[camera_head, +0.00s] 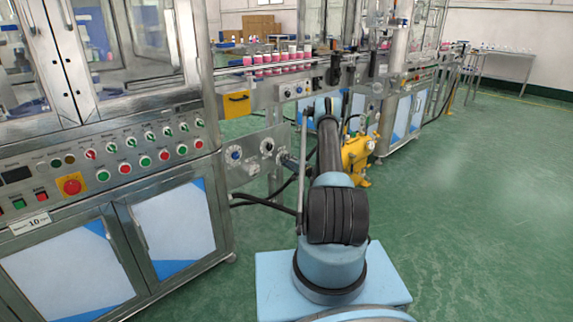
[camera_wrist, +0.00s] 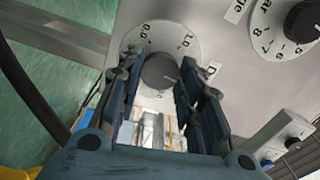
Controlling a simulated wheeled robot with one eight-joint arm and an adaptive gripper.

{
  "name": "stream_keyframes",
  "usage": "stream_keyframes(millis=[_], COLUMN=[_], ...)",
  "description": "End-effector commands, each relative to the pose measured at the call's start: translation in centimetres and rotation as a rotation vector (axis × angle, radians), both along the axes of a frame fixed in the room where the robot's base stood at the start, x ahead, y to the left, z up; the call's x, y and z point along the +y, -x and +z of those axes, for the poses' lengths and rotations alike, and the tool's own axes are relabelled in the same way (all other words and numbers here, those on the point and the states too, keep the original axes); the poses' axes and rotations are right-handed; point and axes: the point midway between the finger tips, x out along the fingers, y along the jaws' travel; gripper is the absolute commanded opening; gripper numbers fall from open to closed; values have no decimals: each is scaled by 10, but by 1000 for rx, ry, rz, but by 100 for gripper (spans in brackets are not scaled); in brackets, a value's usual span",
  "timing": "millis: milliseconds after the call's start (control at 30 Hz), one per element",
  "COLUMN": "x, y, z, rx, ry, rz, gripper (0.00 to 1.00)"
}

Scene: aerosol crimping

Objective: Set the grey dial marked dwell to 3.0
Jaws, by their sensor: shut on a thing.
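In the wrist view a round dark grey dial (camera_wrist: 158,71) sits on a pale scale disc with printed numbers, one reading 1.0. A label beside it starts with D; a finger hides the rest. The dial's light pointer mark faces right and slightly down in the picture; the number there is hidden. My gripper (camera_wrist: 158,88) has a finger on each side of the dial and is shut on it. In the head view the gripper end (camera_head: 287,161) is small and dark at the lower panel; I cannot make out the held dial there.
A second dial (camera_wrist: 300,22), with numbers 5 to 8 visible, is at the upper right of the wrist view. Small switches (camera_wrist: 292,134) lie at the lower right. In the head view a button console (camera_head: 120,160) stands left; the green floor at right is clear.

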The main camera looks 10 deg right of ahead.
Motion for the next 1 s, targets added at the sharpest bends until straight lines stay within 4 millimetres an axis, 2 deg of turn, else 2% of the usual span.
stream_keyframes(millis=[133,1000], x=[-5,0], y=[-1,-1], z=[-2,-3], rx=[82,541], ry=[-110,-743], rz=[-8,-4], gripper=[10,10])
